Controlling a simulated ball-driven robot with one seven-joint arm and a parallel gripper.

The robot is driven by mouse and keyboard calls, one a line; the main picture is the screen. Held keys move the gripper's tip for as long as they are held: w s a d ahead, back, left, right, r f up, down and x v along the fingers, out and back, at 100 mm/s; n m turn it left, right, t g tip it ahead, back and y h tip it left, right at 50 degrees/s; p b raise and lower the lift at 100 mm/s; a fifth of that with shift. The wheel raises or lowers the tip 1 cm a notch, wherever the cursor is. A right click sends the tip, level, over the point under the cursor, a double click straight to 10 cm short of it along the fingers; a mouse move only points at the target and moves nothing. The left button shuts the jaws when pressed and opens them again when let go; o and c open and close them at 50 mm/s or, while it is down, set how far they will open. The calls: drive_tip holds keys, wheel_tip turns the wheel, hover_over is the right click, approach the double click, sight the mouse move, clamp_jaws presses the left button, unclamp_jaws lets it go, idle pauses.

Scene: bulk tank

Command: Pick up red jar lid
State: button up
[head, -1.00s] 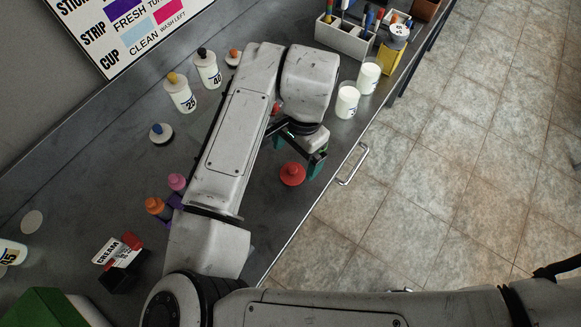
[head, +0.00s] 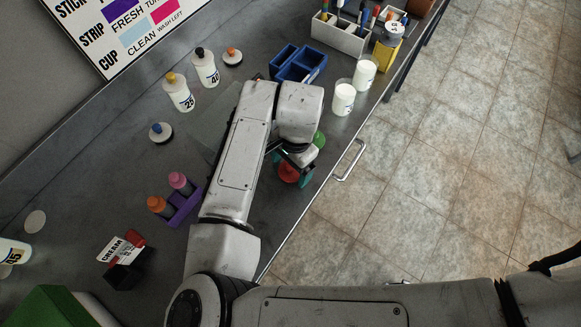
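The red jar lid (head: 288,172) lies on the dark bench top near its front edge, a round disc with a raised knob. My gripper (head: 290,169) is over it, with one teal fingertip to the lid's upper left and the other to its right. The fingers stand apart, and I see no clear grip on the lid. The gripper body hides the lid's upper part, and contact with the fingers cannot be told.
A green round thing (head: 319,139) sits close behind the gripper, partly hidden. Two white-filled cups (head: 344,99), a blue bin (head: 298,66) and a tool caddy (head: 341,36) stand farther back. A purple rack (head: 181,207) with two capped bottles is left of my arm.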

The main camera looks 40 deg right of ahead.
drive_tip(key=c, duration=0.9)
drive_tip(key=shift+r, duration=0.1)
